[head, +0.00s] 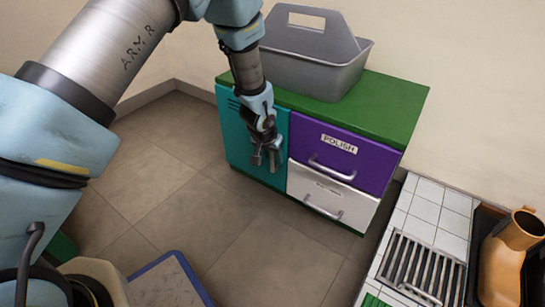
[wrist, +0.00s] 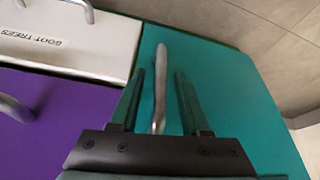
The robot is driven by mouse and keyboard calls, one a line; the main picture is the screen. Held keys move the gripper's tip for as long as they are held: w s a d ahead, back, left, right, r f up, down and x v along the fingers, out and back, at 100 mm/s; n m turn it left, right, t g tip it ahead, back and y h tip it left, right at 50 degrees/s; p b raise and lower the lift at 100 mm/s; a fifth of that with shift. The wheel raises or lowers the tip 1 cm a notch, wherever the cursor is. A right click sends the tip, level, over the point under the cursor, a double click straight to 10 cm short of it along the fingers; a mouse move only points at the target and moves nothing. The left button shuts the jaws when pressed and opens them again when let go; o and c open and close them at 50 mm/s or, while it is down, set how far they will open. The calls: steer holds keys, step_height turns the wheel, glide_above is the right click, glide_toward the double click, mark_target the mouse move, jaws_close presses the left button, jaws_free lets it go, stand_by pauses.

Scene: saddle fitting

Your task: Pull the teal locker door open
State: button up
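The teal locker door (head: 236,142) is on the left of a low cabinet in the head view and looks closed, flush with the front. It fills much of the wrist view (wrist: 225,95). Its grey bar handle (wrist: 160,85) shows there between my two fingers, with a gap on each side. My gripper (head: 265,161) is in front of the door in the head view, and its fingers are apart in the wrist view (wrist: 160,76). In the head view my gripper hides the handle. I cannot tell how deep the handle sits between the fingers.
Right of the door are a purple drawer marked POLISH (head: 364,158) and a white drawer (head: 323,196), both with bar handles. A grey caddy (head: 312,72) stands on the green top (head: 392,105). Floor in front is clear. A tiled counter (head: 428,204) stands at right.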

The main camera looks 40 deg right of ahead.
jaws_close()
stand_by(1.2)
